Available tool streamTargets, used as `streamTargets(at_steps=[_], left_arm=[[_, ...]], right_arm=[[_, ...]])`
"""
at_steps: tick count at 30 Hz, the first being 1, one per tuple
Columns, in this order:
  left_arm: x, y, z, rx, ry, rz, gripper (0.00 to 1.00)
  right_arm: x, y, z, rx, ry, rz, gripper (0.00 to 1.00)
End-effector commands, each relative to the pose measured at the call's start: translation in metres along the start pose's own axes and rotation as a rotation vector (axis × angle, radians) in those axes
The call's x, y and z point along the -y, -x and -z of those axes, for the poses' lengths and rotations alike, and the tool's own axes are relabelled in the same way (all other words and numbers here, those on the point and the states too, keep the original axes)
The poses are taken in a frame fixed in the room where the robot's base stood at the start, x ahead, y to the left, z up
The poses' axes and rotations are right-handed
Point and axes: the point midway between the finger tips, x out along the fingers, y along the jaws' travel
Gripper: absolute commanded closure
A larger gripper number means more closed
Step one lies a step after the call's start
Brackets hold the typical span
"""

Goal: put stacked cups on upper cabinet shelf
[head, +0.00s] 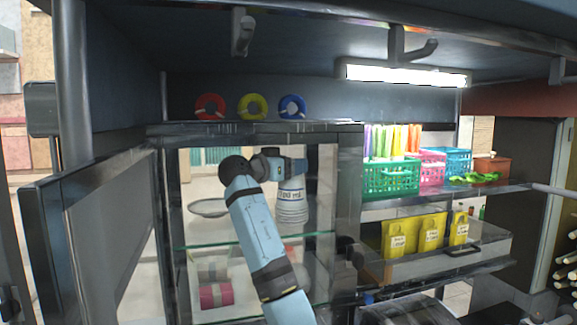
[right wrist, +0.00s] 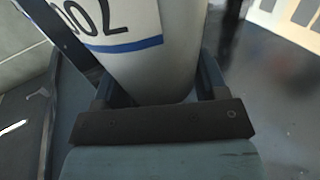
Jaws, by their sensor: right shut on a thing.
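The stacked cups (head: 292,206) are white with dark lettering and sit upright inside the cabinet (head: 344,190), on the right side of its upper space. My right gripper (head: 291,176) is shut on the stack near its top. In the right wrist view, the white cup (right wrist: 150,65) with a blue band and dark digits is between the fingers. The upper glass shelf (head: 225,243) is just below the stack; I cannot tell whether the cups touch it. My left gripper is not in view.
A round dish (head: 208,207) is left of the cups. The cabinet door (head: 112,222) stands open at left. Colored tape rolls (head: 252,106) sit on top. Baskets (head: 391,178) and yellow packets (head: 398,239) are on the right.

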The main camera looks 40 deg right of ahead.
Motion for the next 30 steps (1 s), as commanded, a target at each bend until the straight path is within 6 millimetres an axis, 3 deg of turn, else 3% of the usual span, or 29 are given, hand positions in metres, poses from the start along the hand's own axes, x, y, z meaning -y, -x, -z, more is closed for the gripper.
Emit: streamTargets(at_steps=[3, 7, 18, 19, 21, 22, 30], left_arm=[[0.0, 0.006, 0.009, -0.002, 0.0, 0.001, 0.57], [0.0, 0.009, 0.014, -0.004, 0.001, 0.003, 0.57], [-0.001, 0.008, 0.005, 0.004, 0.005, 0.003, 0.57], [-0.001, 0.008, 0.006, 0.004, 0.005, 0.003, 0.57], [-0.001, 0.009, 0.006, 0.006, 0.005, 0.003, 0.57], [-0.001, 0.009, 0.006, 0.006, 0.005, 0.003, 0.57], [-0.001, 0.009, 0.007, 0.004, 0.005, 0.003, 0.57]], right_arm=[[0.018, -0.009, 0.004, -0.001, 0.003, -0.001, 0.72], [0.016, -0.008, -0.012, 0.0, 0.003, 0.0, 0.72], [0.016, -0.007, -0.019, 0.0, 0.001, 0.0, 0.72], [0.016, -0.008, -0.018, 0.0, 0.001, 0.0, 0.29], [0.016, -0.007, -0.017, 0.0, 0.001, 0.0, 0.13], [0.016, -0.007, -0.017, 0.0, 0.001, 0.0, 0.08], [0.015, -0.007, -0.016, 0.0, 0.001, 0.0, 0.08]])
